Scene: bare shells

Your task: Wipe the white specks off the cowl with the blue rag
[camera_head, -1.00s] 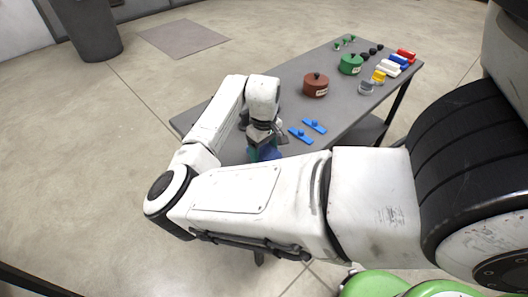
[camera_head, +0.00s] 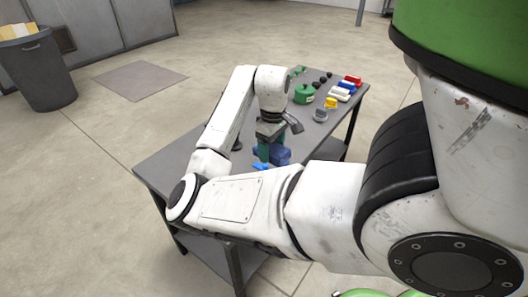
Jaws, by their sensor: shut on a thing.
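My gripper (camera_head: 268,148) points down over the near half of the grey table and is shut on the blue rag (camera_head: 282,156), a dark blue bundle showing at its fingertips. I cannot tell whether the rag touches the surface below. I cannot make out the cowl for certain, and no white specks can be told at this size. My white arm hides much of the table around the gripper.
The grey table (camera_head: 160,165) holds a green lidded pot (camera_head: 304,93), a grey round piece (camera_head: 320,115), a yellow block (camera_head: 331,103), and red (camera_head: 352,80), white and blue blocks at its far end. A bright blue piece (camera_head: 261,166) lies by my arm. A bin (camera_head: 38,72) stands far left.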

